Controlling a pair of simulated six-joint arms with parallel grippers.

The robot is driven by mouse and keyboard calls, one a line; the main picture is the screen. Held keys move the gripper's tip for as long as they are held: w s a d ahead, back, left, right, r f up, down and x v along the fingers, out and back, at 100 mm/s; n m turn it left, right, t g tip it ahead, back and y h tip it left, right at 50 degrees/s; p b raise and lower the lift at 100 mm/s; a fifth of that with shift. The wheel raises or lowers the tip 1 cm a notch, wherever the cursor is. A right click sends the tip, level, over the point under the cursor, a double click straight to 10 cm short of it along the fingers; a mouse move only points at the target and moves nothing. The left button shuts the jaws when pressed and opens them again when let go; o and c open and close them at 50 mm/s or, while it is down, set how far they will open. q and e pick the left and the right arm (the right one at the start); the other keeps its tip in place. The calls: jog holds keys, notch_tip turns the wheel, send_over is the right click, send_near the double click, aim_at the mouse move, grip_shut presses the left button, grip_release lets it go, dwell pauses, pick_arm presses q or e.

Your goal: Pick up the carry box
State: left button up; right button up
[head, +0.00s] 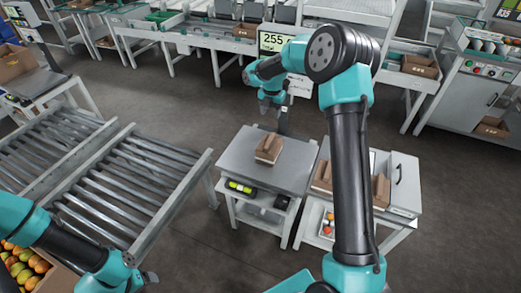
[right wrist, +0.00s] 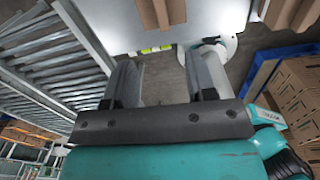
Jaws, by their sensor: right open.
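The carry box (head: 269,150), a small brown cardboard box with a raised handle piece on top, stands on a grey-topped small table (head: 240,160) in the middle of the head view. Its brown handle parts (right wrist: 160,12) show at the top edge of the right wrist view, cut off by the frame. My right gripper (head: 272,106) is above and behind the box in the head view, apart from it. In the right wrist view its two fingers (right wrist: 165,78) are spread with nothing between them. My left gripper (head: 148,278) is at the lower left, small and unclear.
Roller conveyors (head: 125,185) lie to the left. A second bench (head: 400,212) with brown cartons stands just right of the small table. A lit display (head: 273,42) reads 255. Grey floor is open behind the table.

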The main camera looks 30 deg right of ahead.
jog(key=shift+w+d+r+n, duration=0.2)
jog(key=shift+r+n, duration=0.1)
jog(key=shift+r, duration=0.25)
send_over(270, 140)
notch_tip(270, 140, down, 12)
jog(key=shift+f, duration=0.2)
dwell(0.3)
jog(key=shift+f, duration=2.55)
grip_shut()
